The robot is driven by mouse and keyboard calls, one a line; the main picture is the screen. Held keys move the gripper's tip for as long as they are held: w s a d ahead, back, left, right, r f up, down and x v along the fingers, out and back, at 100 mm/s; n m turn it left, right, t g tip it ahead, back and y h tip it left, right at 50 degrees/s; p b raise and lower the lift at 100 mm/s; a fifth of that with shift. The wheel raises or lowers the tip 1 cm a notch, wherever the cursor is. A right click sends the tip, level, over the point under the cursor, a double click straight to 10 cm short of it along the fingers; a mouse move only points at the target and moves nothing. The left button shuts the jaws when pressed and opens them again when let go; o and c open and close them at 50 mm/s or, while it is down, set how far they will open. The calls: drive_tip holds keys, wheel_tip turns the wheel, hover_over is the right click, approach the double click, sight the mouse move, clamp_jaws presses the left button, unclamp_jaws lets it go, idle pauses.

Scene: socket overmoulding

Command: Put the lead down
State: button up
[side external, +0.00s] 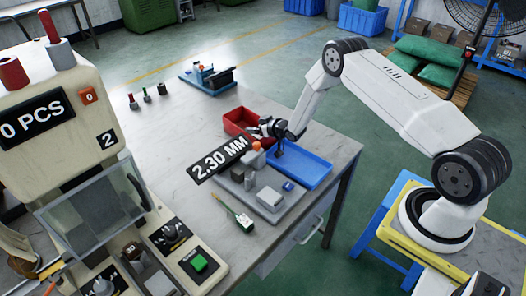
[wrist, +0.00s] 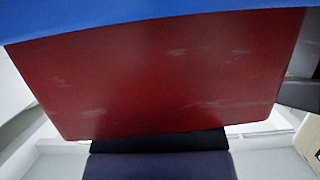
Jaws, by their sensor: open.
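My gripper (side external: 264,127) is dark and small in the side view, close to the red bin (side external: 236,122) and above the far left end of the blue tray (side external: 312,170). Its jaws are open. I cannot make out a lead in or under the jaws. In the wrist view a red wall (wrist: 160,80) fills most of the picture, with a blue strip (wrist: 150,15) along the top. No fingertips can be told there for certain.
A grey fixture (side external: 269,199) with a "2.30 MM" display (side external: 218,160) stands beside the tray. A green-handled tool (side external: 245,219) lies on the table. The moulding machine (side external: 60,120) stands at left.

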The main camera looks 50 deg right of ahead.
drive_tip(key=shift+s+a+f, duration=0.1)
drive_tip(key=shift+s+f, duration=0.2)
drive_tip(key=shift+f, duration=0.1)
drive_tip(key=shift+r, duration=0.5)
drive_tip(key=shift+s+r, duration=0.35)
drive_tip(key=shift+s, duration=0.15)
drive_tip(key=v, duration=1)
drive_tip(key=shift+s+r, duration=0.2)
drive_tip(key=shift+r, duration=0.15)
drive_tip(key=shift+r, duration=0.1)
drive_tip(key=s+a+r+g, duration=0.6)
drive_tip(key=a+r, duration=0.2)
drive_tip(key=r, duration=0.1)
drive_tip(key=s+a+r+g, duration=0.2)
drive_tip(key=s+a, duration=0.2)
drive_tip(key=s, duration=0.3)
drive_tip(key=s+a+r+g, duration=0.3)
drive_tip(key=s, duration=0.5)
drive_tip(key=shift+a, duration=0.4)
